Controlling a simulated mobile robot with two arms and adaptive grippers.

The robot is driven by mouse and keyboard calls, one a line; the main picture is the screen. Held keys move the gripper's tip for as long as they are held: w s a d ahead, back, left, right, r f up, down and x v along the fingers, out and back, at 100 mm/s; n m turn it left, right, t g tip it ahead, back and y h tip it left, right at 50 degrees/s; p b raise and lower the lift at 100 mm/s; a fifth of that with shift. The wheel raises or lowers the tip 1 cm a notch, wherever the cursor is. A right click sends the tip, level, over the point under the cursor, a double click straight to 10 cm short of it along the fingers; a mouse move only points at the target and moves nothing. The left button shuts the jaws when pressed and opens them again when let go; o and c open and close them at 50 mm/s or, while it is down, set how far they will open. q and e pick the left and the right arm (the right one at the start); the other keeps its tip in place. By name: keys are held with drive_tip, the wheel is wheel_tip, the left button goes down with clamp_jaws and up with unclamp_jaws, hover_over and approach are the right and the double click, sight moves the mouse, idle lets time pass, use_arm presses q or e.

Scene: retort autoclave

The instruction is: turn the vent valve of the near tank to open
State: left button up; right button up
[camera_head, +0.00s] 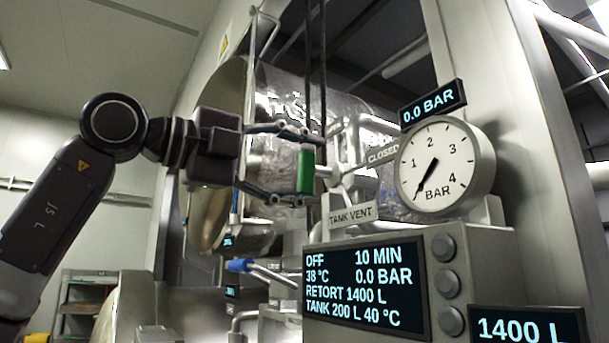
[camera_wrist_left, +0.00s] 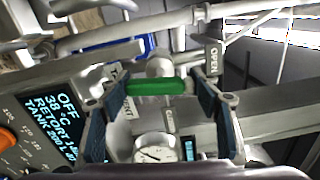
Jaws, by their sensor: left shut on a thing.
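The vent valve has a green handle (camera_head: 306,172) on a short stem, above a plate reading TANK VENT (camera_head: 351,216). The handle stands upright in the head view. A CLOSED plate (camera_head: 383,156) is to the right of the stem. My left gripper (camera_head: 304,167) reaches in from the left and is shut on the handle, one finger at its top end and one at its bottom. In the left wrist view the green handle (camera_wrist_left: 155,88) lies across between the two fingers (camera_wrist_left: 160,91), and an OPEN plate (camera_wrist_left: 212,62) shows beyond it. My right gripper is out of view.
A round gauge (camera_head: 435,166) and a 0.0 BAR display (camera_head: 432,103) stand to the right. Below is a control panel (camera_head: 365,285) reading OFF, with buttons. A blue-handled lever (camera_head: 239,265) sits below the gripper. The shiny tank (camera_head: 275,110) is behind.

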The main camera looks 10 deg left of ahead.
use_arm(q)
drive_tip(key=shift+n, duration=0.7)
drive_tip(key=shift+b, duration=0.3)
drive_tip(key=o, duration=1.2)
drive_tip(key=shift+c, duration=0.2)
drive_tip(key=v, duration=1.2)
